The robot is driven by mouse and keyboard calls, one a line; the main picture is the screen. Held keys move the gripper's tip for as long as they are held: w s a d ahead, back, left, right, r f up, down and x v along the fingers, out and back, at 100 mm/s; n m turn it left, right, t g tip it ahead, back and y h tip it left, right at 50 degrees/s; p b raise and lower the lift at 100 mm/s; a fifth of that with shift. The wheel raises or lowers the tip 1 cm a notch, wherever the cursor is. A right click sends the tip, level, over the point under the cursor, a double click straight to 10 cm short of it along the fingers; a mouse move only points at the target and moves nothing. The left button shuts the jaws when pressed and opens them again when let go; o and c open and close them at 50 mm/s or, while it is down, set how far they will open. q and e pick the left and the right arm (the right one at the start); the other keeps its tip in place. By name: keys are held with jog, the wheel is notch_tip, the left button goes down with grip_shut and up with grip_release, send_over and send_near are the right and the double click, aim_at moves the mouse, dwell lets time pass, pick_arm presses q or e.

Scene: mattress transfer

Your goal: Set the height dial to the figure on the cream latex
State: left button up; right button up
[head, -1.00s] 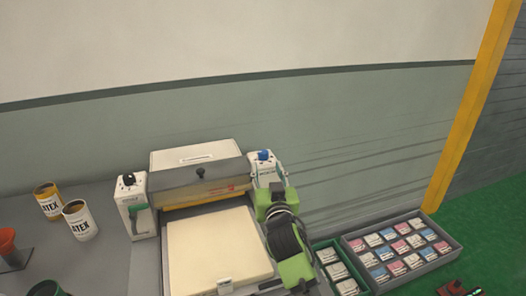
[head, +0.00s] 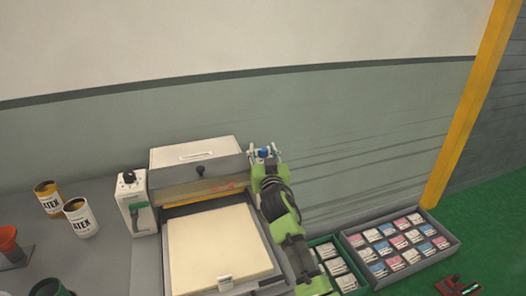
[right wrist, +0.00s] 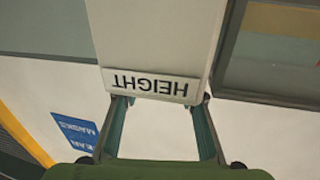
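The blue height dial (head: 263,153) sits on top of the white post at the right end of the machine. My right gripper (head: 265,156) is over that post, its fingers apart on either side of the dial; contact cannot be told. In the right wrist view the spread fingers (right wrist: 161,101) flank an upside-down HEIGHT label (right wrist: 150,86); the dial cannot be made out there. A cream can (head: 82,218) marked "ATEX" stands at the left; no figure is readable. A cream slab (head: 215,245) lies in the machine. My left gripper is not in view.
A yellow-brown can (head: 48,197) stands beside the cream one. The machine's left post (head: 137,212) has a black knob (head: 128,178). A grey tray (head: 447,250) of small labelled packs and a green tray (head: 313,243) lie at the right. A wall is behind.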

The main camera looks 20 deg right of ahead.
grip_shut()
jog(key=n+y+p, duration=0.1)
jog(key=p, duration=0.1)
jog(key=n+y+p, duration=0.1)
jog(key=y+p, duration=0.1)
jog(key=n+y+p, duration=0.1)
jog(key=p, duration=0.1)
jog(key=shift+d+r, duration=0.2)
jog(key=shift+r, duration=0.1)
jog(key=shift+n+y+p, duration=0.4)
jog(key=shift+y+p, duration=0.1)
jog(key=shift+y, duration=0.2)
jog(key=shift+w+f+n+y, duration=0.1)
jog(key=shift+f+n+y, duration=0.1)
jog(key=shift+n+y, duration=0.75)
jog(key=n+g+y, duration=0.1)
jog(key=y, duration=0.2)
jog(key=shift+f+b, duration=0.15)
jog(key=shift+b, duration=0.15)
jog(key=n+g+y+b, duration=0.2)
jog(key=b, duration=0.2)
jog(key=n+g+y+b, duration=0.2)
jog(key=y+b, duration=0.1)
jog(key=b, duration=0.1)
jog(key=shift+a+f, duration=0.15)
jog(key=shift+a, duration=0.05)
jog(key=shift+r+n+g+y+b, duration=0.25)
jog(key=shift+n+g+y+b, duration=0.4)
jog(key=shift+b, duration=0.35)
